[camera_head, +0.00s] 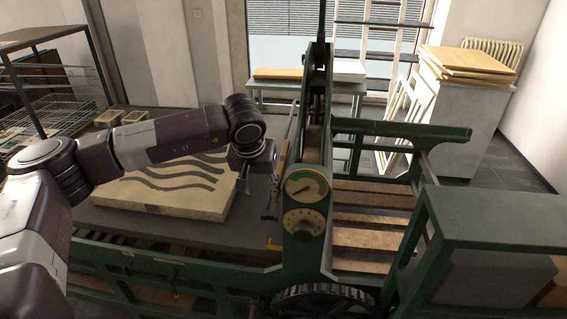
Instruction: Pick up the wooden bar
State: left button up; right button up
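A narrow light-brown wooden bar (282,160) stands along the left side of the green press frame, just right of my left gripper. My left gripper (258,190) points down over the right end of the pale stone slab, its fingers apart. Its right finger is very close to the bar; I cannot tell whether they touch. The bar's lower part is partly hidden by the gripper. My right gripper is not in view.
The pale slab (205,205) with dark wavy lines lies on the grey press bed (120,222). The press upright (308,160) with two dials stands close to the gripper. A green-framed table (500,205) is at right. A wire rack (60,110) stands at left.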

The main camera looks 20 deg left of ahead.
aim_at(281, 168)
jog(key=i+j, duration=0.15)
jog(key=i, duration=0.2)
jog(key=i+j, duration=0.15)
jog(key=i, duration=0.25)
jog(key=i+j, duration=0.15)
jog(key=i, duration=0.2)
